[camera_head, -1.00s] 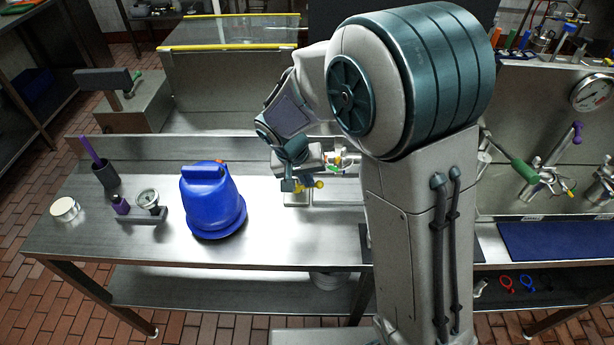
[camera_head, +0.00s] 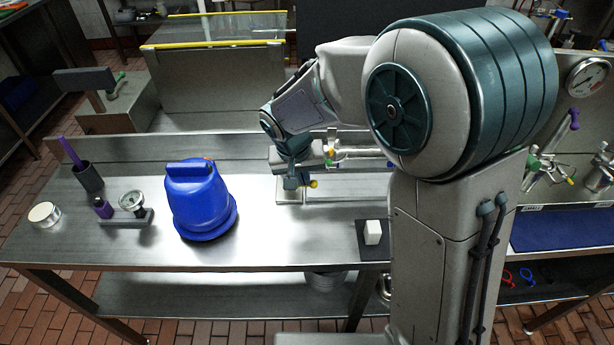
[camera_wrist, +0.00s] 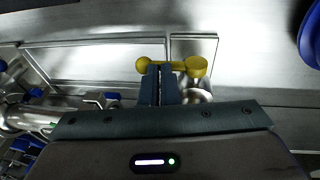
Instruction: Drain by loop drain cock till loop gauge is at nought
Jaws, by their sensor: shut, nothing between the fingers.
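A round dial gauge (camera_head: 586,77) is on the right panel, and a smaller gauge (camera_head: 132,200) stands on the bench. I cannot read either needle or tell which is the loop gauge.
A blue jug (camera_head: 198,202) stands on the bench (camera_head: 275,252) left of my gripper. A purple-handled tool in a dark cup (camera_head: 88,178) and a round tin (camera_head: 44,214) are farther left. A white block (camera_head: 373,232) sits on a dark mat. Bench front is clear.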

